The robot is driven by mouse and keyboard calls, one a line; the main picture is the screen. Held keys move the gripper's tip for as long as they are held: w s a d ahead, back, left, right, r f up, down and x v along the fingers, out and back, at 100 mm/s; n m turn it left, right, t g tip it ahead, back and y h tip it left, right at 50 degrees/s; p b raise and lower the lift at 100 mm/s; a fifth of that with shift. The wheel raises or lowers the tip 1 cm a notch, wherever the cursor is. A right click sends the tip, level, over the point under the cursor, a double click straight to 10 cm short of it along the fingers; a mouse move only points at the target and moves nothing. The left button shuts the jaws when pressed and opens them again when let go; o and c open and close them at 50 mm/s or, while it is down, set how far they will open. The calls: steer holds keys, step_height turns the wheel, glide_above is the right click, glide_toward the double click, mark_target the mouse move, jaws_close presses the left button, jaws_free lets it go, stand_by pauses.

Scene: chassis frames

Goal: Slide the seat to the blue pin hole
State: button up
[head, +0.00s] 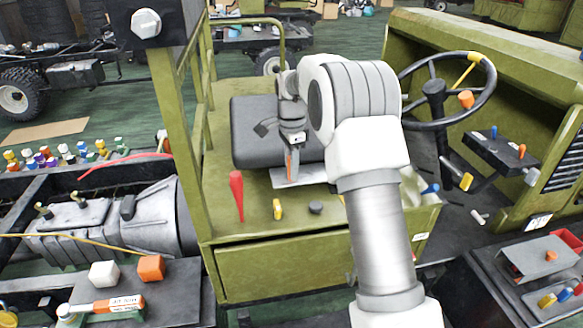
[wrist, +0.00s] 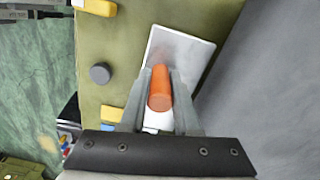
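The seat (head: 255,135) is a dark grey cushion on the green platform, partly hidden behind my arm. It fills the right side of the wrist view (wrist: 260,100). My gripper (head: 290,165) points down at the seat's front edge, above a pale metal plate (head: 312,175). In the wrist view my gripper (wrist: 160,80) has its fingers close on both sides of an upright orange peg (wrist: 160,92) and appears to touch it. The plate also shows there (wrist: 190,50). I cannot make out a blue-marked pin hole.
A steering wheel (head: 435,95) is at the right. A green post (head: 178,130) rises at the left.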

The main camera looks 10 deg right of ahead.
mark_target(313, 176)
jaws_close()
stand_by(0.9)
steer(key=d+p, duration=0.1)
steer(key=d, duration=0.5)
steer(key=shift+d+r, duration=0.1)
steer(key=shift+d, duration=0.3)
steer(key=shift+a, duration=0.35)
steer(key=o, duration=0.5)
jaws_free()
